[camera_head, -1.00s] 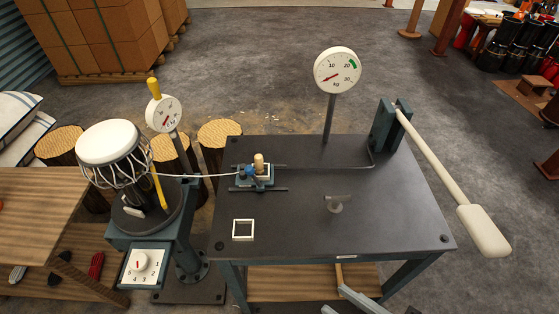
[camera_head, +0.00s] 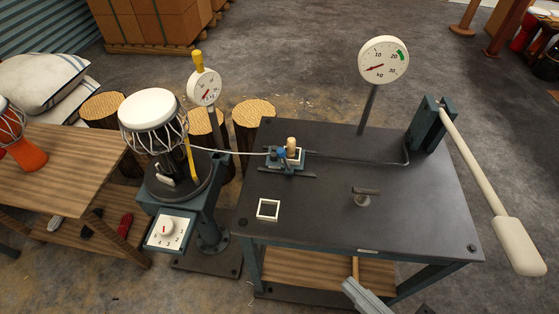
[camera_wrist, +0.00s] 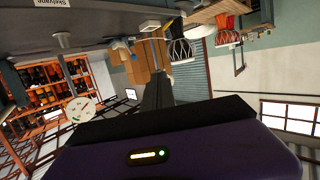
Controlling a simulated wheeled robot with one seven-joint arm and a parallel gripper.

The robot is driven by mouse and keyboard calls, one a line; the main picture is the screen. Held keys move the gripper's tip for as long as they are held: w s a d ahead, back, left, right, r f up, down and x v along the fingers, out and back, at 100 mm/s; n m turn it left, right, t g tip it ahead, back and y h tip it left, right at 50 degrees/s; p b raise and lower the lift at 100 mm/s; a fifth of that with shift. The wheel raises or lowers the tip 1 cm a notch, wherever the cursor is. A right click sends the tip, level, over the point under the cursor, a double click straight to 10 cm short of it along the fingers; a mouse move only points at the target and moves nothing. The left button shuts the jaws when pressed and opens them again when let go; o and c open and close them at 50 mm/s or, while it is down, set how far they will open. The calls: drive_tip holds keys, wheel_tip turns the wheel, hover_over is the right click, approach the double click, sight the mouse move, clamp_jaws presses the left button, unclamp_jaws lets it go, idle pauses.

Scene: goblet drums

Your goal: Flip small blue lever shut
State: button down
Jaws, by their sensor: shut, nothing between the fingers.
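The small blue lever (camera_head: 281,154) sits on a little clamp block (camera_head: 292,163) at the back left of the dark steel table. A tan knob stands beside it, and a white cord runs from the block to the drum. At this size I cannot tell the lever's angle. My gripper (camera_wrist: 158,92) shows only in the wrist view, as dark fingers together beyond the purple wrist body.
The dark table (camera_head: 410,215) carries a white square frame (camera_head: 268,209), a small T-shaped handle (camera_head: 364,195), a dial gauge (camera_head: 384,60) and a long pale lever (camera_head: 480,170) at right. A goblet drum (camera_head: 152,115) stands on a pedestal at left. A wooden bench (camera_head: 70,155) is farther left.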

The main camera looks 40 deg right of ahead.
drive_tip(key=w+f+n, duration=0.1)
drive_tip(key=w+n, duration=0.3)
drive_tip(key=w, duration=0.5)
drive_tip(key=w+f+n+t+h, duration=0.1)
drive_tip(key=w+n, duration=0.3)
drive_tip(key=w, duration=0.5)
drive_tip(key=w+f+n+t+h+b, duration=0.1)
drive_tip(key=w+f+n, duration=0.2)
drive_tip(key=w, duration=0.6)
drive_tip(key=shift+w+a+n, duration=0.15)
drive_tip(key=shift+w+n, duration=0.1)
drive_tip(key=shift+n, duration=0.35)
drive_tip(key=d+n+h, duration=0.1)
drive_tip(key=w+d+f+n+h, duration=0.1)
drive_tip(key=shift+w+d+f+n+h, duration=0.15)
drive_tip(key=shift+w+f+n+h, duration=0.15)
drive_tip(key=shift+n, duration=0.1)
drive_tip(key=shift+s+d+f+n+g, duration=0.1)
drive_tip(key=shift+s+d+n+g, duration=0.1)
drive_tip(key=shift+d+n+g, duration=0.25)
drive_tip(key=shift+d, duration=0.1)
